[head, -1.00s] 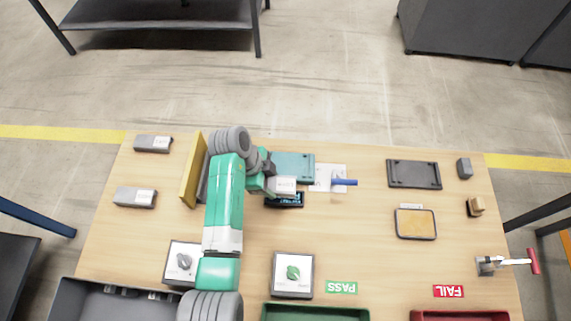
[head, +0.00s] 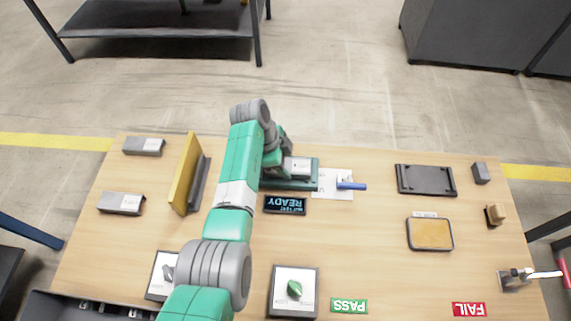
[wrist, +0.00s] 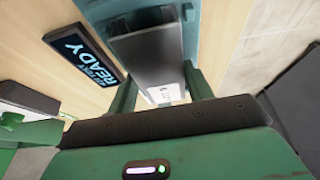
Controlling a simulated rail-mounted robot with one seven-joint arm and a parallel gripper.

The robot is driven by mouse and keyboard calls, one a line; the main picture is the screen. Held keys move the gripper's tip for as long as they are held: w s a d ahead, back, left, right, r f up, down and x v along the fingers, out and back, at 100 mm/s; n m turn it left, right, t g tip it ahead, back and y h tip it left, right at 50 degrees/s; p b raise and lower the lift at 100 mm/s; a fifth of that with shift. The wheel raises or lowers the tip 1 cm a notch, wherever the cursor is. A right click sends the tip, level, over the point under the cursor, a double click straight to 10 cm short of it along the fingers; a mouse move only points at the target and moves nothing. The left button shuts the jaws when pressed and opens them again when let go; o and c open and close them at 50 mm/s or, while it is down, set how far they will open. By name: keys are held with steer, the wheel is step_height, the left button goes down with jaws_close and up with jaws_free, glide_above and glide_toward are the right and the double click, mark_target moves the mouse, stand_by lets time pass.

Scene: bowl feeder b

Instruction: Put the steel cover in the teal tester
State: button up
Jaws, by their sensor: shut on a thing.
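The steel cover (head: 298,167), a grey channel-shaped piece with a white label, is held in my gripper (head: 284,160). In the wrist view the cover (wrist: 158,68) lies between the two green fingers. The teal tester (head: 308,187) is under and around the cover in the head view, mostly hidden by my arm. Its teal body also shows past the cover in the wrist view (wrist: 190,25). I cannot tell whether the cover touches the tester. The tester's dark display (head: 285,205) reads READY.
Two similar grey pieces lie at the left, one far (head: 143,146) and one nearer (head: 121,204). A yellow upright panel (head: 185,170) stands left of my arm. A blue-handled clamp (head: 351,186) is right of the tester. A dark tray (head: 426,181) lies further right.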

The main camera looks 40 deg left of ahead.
steer(key=shift+f, duration=0.1)
steer(key=o, duration=1.2)
steer(key=p+v, duration=0.6)
steer(key=v, duration=0.6)
steer(key=shift+w+r, duration=0.1)
steer(key=shift+r, duration=0.15)
steer(key=shift+w, duration=0.1)
